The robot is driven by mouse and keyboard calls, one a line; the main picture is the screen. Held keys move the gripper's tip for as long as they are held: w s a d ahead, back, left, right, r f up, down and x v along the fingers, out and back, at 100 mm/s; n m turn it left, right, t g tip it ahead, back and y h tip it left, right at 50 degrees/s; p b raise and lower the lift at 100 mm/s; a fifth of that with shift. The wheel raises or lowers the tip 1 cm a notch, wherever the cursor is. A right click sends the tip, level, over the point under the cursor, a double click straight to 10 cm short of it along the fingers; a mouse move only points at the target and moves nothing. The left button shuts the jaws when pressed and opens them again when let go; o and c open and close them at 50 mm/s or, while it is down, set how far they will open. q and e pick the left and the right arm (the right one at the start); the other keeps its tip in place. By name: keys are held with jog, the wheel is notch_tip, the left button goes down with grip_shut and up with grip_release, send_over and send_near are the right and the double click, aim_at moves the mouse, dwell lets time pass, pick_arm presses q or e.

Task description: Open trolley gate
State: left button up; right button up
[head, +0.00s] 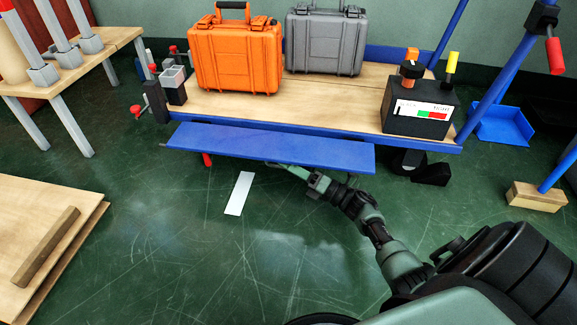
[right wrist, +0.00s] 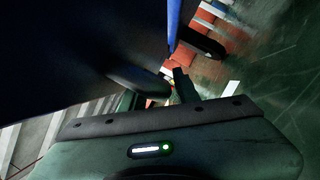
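The trolley (head: 330,105) has a wooden deck with a blue frame. Its gate looks to be the long blue panel (head: 270,148) along the front, leaning outward from the deck edge, its lower edge hanging clear of the floor. My right gripper (head: 272,164) reaches in from the lower right to the gate's lower edge, and its tips are partly hidden there. In the right wrist view a large dark surface fills the upper left beside the fingers (right wrist: 163,80). Contact and finger opening are unclear. My left gripper is not in view.
An orange case (head: 235,55), a grey case (head: 325,42) and a black control box (head: 420,117) stand on the deck. A red part (head: 207,160) shows below the gate. A wooden table (head: 100,48) is at left. Open green floor (head: 180,260) lies in front.

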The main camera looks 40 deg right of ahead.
jog(key=p+v, duration=0.2)
jog(key=v, duration=0.5)
jog(key=shift+s+d+p, duration=0.15)
jog(key=shift+s+p, duration=0.2)
jog(key=shift+p, duration=0.05)
jog(key=shift+s+f, duration=0.1)
